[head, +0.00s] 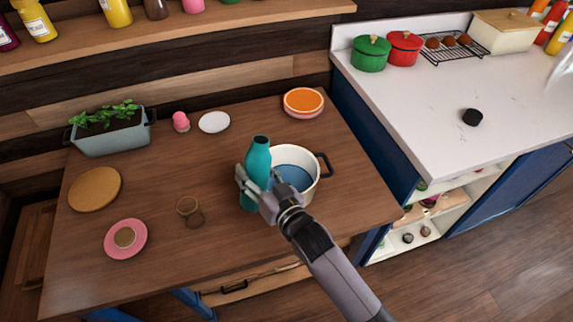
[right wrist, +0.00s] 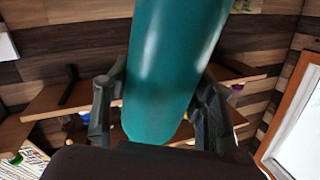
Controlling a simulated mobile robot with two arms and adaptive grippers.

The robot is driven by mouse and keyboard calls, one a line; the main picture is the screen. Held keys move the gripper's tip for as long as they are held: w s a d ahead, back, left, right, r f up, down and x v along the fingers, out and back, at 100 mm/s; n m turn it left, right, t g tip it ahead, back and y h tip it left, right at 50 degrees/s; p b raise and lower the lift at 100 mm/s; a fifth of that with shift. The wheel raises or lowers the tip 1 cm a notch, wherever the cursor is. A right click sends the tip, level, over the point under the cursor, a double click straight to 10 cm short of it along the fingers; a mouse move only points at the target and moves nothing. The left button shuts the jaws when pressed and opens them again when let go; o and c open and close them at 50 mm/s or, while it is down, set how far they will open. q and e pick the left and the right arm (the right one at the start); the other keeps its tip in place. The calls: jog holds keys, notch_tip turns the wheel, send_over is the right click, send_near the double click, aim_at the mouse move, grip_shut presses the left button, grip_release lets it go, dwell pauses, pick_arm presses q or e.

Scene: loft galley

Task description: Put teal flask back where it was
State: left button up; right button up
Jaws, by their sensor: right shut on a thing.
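The teal flask (head: 258,158) stands upright at the table's middle right, in front of the white pot. My right gripper (head: 258,189) is shut on the flask, low on its body. In the right wrist view the flask (right wrist: 170,75) fills the middle, with a finger of my right gripper (right wrist: 155,108) on each side. I cannot tell whether the flask's base touches the wooden table (head: 165,250). My left gripper is not in view.
The white pot (head: 309,192) with a blue inside is close beside the flask. Stacked orange and pink dishes (head: 303,100) are behind. The front middle table is bare.

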aim_at(260, 173)
jog(key=shift+n+t, duration=0.3)
jog(key=shift+n, duration=0.1)
notch_tip(260, 173, up, 4)
jog(key=shift+p, duration=1)
jog(key=shift+f+n+b, duration=0.3)
jog(key=shift+b, duration=0.1)
jog(key=shift+s+f+n+b, duration=0.1)
jog(key=shift+n+b, duration=0.2)
jog(key=shift+b, duration=0.05)
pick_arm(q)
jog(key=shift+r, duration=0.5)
pick_arm(e)
jog(key=shift+n, duration=0.4)
